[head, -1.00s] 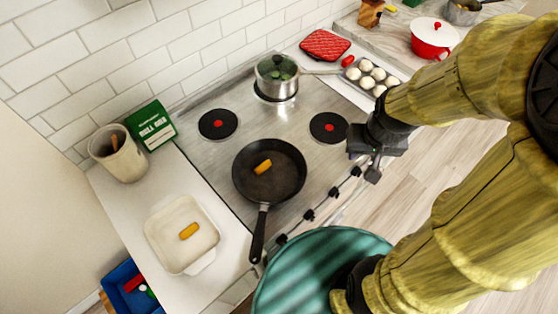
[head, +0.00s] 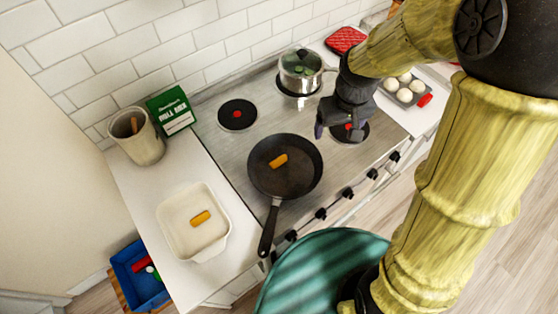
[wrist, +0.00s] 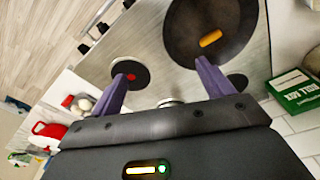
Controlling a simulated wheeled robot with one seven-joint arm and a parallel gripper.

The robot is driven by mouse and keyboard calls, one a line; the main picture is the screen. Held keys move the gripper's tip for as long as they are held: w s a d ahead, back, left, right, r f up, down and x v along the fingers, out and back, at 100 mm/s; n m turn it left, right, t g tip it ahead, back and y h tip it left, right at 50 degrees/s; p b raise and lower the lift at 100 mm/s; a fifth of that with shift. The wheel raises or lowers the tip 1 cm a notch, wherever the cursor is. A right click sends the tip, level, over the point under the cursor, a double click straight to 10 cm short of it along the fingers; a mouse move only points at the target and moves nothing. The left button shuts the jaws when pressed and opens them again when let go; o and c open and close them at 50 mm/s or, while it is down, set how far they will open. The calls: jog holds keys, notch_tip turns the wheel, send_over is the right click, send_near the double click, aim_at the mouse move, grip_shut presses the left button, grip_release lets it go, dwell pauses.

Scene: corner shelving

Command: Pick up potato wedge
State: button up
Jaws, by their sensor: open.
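One orange potato wedge (head: 278,160) lies in the black frying pan (head: 296,179) on the stove. It also shows in the wrist view (wrist: 210,38), inside the pan (wrist: 240,20). A second wedge (head: 200,218) lies in the white baking dish (head: 176,236) on the left counter. My gripper (head: 332,131) is above the stove, to the right of the pan, and apart from both wedges. In the wrist view its two purple fingers (wrist: 160,80) are spread with nothing between them.
A pot with a lid (head: 301,72) stands on the back burner. A tray of pale round items (head: 408,92) lies to the right. A utensil crock (head: 138,140) and a green box (head: 172,112) stand at the left back. The pan's handle (head: 268,230) points toward the front edge.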

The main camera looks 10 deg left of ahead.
jog(key=a+f+n, duration=0.1)
jog(key=a+n, duration=0.1)
jog(key=a, duration=0.5)
jog(key=w+a+f+n+g, duration=0.1)
jog(key=a+f+n, duration=0.1)
jog(key=a, duration=0.4)
jog(key=shift+a+n, duration=0.4)
jog(key=shift+f, duration=0.1)
jog(key=p, duration=0.3)
send_over(278, 159)
jog(key=d, duration=0.1)
jog(key=f, duration=1.2)
jog(key=shift+w+f, duration=0.1)
jog(key=shift+w, duration=0.1)
jog(key=shift+f+p, duration=0.1)
jog(key=shift+p, duration=0.2)
jog(key=f+p, duration=0.1)
jog(key=f, duration=0.1)
jog(key=a+f+p, duration=0.1)
jog(key=f, duration=0.1)
jog(key=shift+s, duration=0.15)
jog(key=shift+f+p, duration=0.3)
jog(key=shift+f, duration=0.2)
